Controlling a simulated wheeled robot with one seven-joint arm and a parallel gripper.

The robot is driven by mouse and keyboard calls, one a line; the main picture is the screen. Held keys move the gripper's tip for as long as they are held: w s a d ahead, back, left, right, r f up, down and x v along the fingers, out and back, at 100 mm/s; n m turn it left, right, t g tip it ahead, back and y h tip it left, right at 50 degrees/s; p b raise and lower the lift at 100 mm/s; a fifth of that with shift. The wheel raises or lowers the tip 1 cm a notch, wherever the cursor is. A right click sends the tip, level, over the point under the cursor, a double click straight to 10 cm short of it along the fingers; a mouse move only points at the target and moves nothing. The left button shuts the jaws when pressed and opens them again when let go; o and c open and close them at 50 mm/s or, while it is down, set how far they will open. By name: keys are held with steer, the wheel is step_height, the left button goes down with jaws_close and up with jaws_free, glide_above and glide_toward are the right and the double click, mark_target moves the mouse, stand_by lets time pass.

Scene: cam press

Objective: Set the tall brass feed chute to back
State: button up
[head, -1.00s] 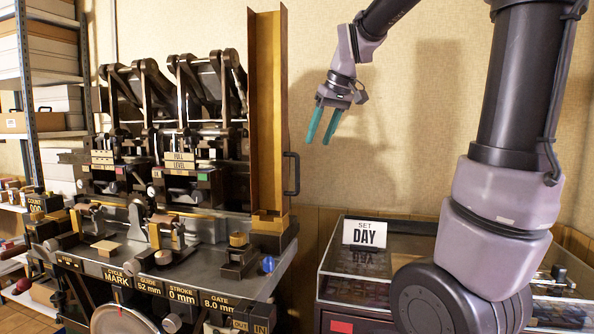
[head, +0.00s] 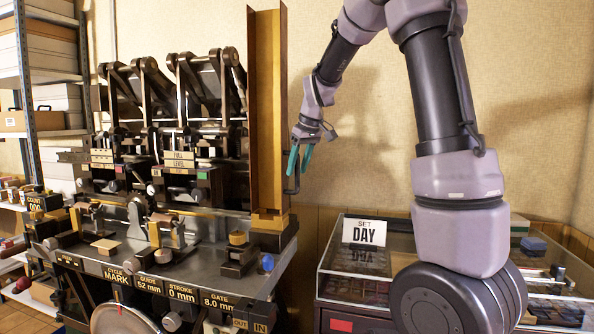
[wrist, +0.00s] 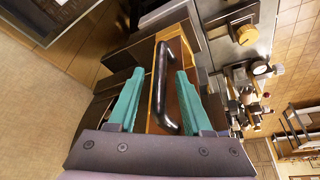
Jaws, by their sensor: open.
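The tall brass feed chute (head: 267,120) stands upright at the right end of the press. A black bar handle is fixed to its right side, partly hidden behind my gripper (head: 299,163) in the head view. In the wrist view the black handle (wrist: 161,85) lies between the two teal fingers of my gripper (wrist: 158,98). The fingers are open, one on each side of the handle, with visible gaps. The brass of the chute (wrist: 157,112) shows behind the handle. I cannot tell how far along the handle's depth the fingertips reach.
The press bench (head: 150,262) has setting plates along its front and a blue knob (head: 267,263) at its right corner. A glass-topped case (head: 345,262) with a "SET DAY" card (head: 364,233) stands to the right. The wall area above the case is free apart from my arm.

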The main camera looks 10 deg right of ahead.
steer(key=shift+w+a+f, duration=0.1)
steer(key=shift+w+f, duration=0.05)
steer(key=shift+f, duration=0.4)
jaws_close()
stand_by(1.1)
